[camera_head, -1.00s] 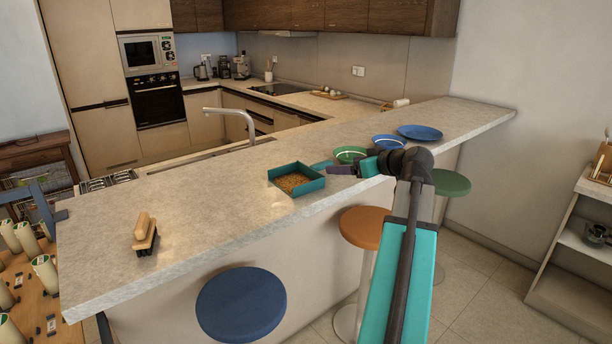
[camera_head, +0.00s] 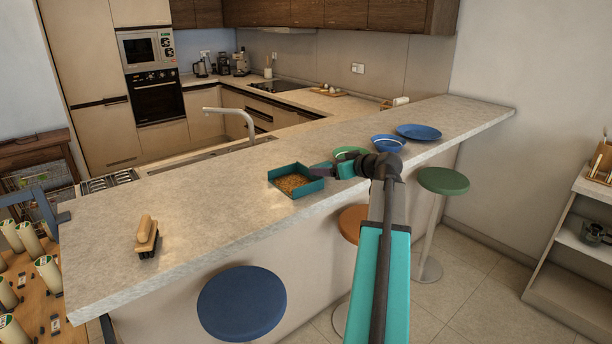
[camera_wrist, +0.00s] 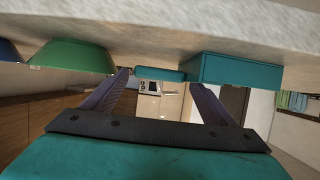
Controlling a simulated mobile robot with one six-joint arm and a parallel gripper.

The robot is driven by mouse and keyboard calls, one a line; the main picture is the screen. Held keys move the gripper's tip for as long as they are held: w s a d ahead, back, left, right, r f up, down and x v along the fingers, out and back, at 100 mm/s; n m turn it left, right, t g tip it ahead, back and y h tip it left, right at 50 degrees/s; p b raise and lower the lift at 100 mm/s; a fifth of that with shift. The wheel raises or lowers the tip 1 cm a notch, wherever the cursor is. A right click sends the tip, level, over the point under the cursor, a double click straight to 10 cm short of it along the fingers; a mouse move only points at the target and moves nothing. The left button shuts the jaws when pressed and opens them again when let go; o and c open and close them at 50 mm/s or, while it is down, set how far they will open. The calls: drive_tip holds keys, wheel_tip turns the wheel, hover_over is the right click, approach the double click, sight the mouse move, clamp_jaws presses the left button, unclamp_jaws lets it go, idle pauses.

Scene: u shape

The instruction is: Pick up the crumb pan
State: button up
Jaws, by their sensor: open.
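The crumb pan (camera_head: 318,184) is a teal square tray with brown crumbs in it, resting on the stone counter near its front edge. In the wrist view, which looks upside down, the pan's wall (camera_wrist: 250,69) is at the right and its teal handle (camera_wrist: 160,73) shows between my fingers. My gripper (camera_head: 318,168) is at the pan's right side, where the handle is, and hides most of the handle in the head view. In the wrist view my gripper (camera_wrist: 160,82) is open with nothing clamped. I cannot tell whether the fingers touch the handle.
A green bowl (camera_head: 346,152), a blue bowl (camera_head: 388,143) and a blue plate (camera_head: 418,131) stand right of the pan. A wooden brush (camera_head: 147,234) is at the counter's left. Stools (camera_head: 242,303) stand in front. The counter (camera_head: 215,210) between brush and pan is clear.

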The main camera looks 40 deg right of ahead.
sight(323, 166)
idle(0.3)
drive_tip(key=shift+p+x, duration=0.9)
drive_tip(key=shift+x, duration=0.3)
drive_tip(key=shift+p+x, duration=0.45)
drive_tip(key=shift+x, duration=0.95)
drive_tip(key=shift+a, duration=0.1)
drive_tip(key=c, duration=0.8)
drive_tip(key=shift+o, duration=0.2)
drive_tip(key=shift+r, duration=0.25)
